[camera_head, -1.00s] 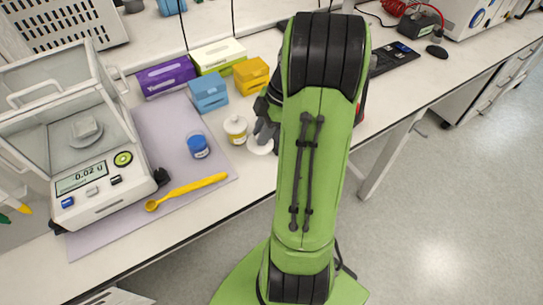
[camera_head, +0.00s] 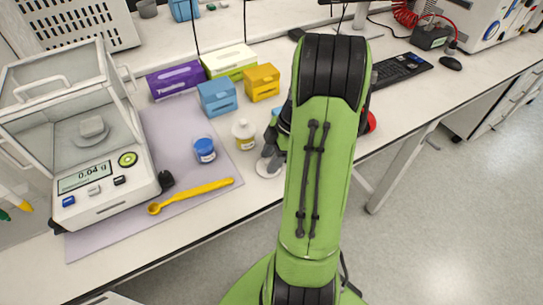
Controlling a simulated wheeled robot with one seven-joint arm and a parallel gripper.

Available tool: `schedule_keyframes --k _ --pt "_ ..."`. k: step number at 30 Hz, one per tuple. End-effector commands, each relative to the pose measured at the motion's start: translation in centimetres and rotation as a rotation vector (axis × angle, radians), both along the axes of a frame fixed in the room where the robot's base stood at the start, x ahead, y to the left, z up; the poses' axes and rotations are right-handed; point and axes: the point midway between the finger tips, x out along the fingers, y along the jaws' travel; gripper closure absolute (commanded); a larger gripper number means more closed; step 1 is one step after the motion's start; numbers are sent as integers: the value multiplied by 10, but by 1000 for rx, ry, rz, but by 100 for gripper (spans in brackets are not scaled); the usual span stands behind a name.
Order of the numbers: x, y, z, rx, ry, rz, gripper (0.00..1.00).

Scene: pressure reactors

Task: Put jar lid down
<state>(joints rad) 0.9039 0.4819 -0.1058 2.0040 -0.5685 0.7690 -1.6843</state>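The white round jar lid (camera_head: 268,169) is at the table's front edge, right of the jar, directly below my gripper (camera_head: 270,154). It looks flat and level, at or very near the tabletop. My grey gripper points down at it, and my green arm hides its right part. I cannot tell whether the fingers still hold the lid. A small white jar (camera_head: 243,134) with a yellow lower part stands upright just left of the gripper.
A blue-lidded jar (camera_head: 204,150) and a yellow spoon (camera_head: 190,195) are on the grey mat (camera_head: 165,130). A balance (camera_head: 85,165) stands left. Purple (camera_head: 174,81), green (camera_head: 229,62), blue (camera_head: 217,97) and yellow (camera_head: 262,82) boxes stand behind.

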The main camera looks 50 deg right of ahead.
Motion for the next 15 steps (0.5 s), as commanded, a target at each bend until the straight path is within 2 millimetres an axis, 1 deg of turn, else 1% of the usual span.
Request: schedule_keyframes --k 5,8,11,15 --pt "0 0 1 0 0 0 52" --pt "0 -2 9 -2 -1 -1 52" --pt "-4 -10 30 -4 -4 -3 52" --pt "-12 -23 68 -5 -3 -3 52"
